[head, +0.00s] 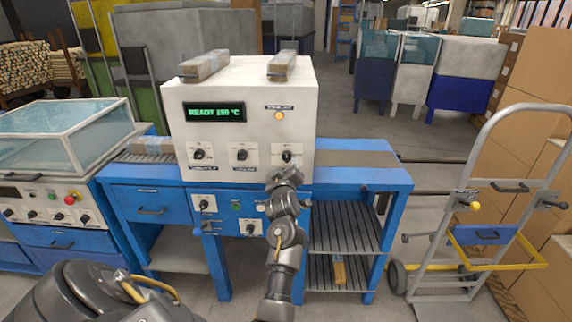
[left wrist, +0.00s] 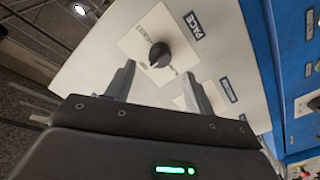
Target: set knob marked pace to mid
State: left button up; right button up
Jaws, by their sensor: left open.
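The pace knob (head: 287,157) is the rightmost black knob in the row on the white machine face. In the left wrist view the black knob (left wrist: 159,54) sits on a pale square plate beside the blue PACE label (left wrist: 193,25). Small scale words on the plate are too blurred to read, and I cannot tell the exact setting. My left gripper (head: 284,173) is just in front of and below the knob, partly covering its lower plate. In the left wrist view its two fingers (left wrist: 160,73) are open and spread, with the knob just beyond the gap. Contact is not visible. My right gripper is not in view.
The white machine (head: 240,90) has a green display reading READY, an amber lamp (head: 279,115) and two other knobs (head: 241,154) in the row. More knobs and buttons are on the blue bench front (head: 222,207). A hand truck (head: 490,200) stands at right.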

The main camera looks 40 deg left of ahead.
pick_arm(q)
jog(key=v, duration=0.2)
jog(key=shift+s+d, duration=0.2)
jog(key=shift+s, duration=0.1)
dwell(0.3)
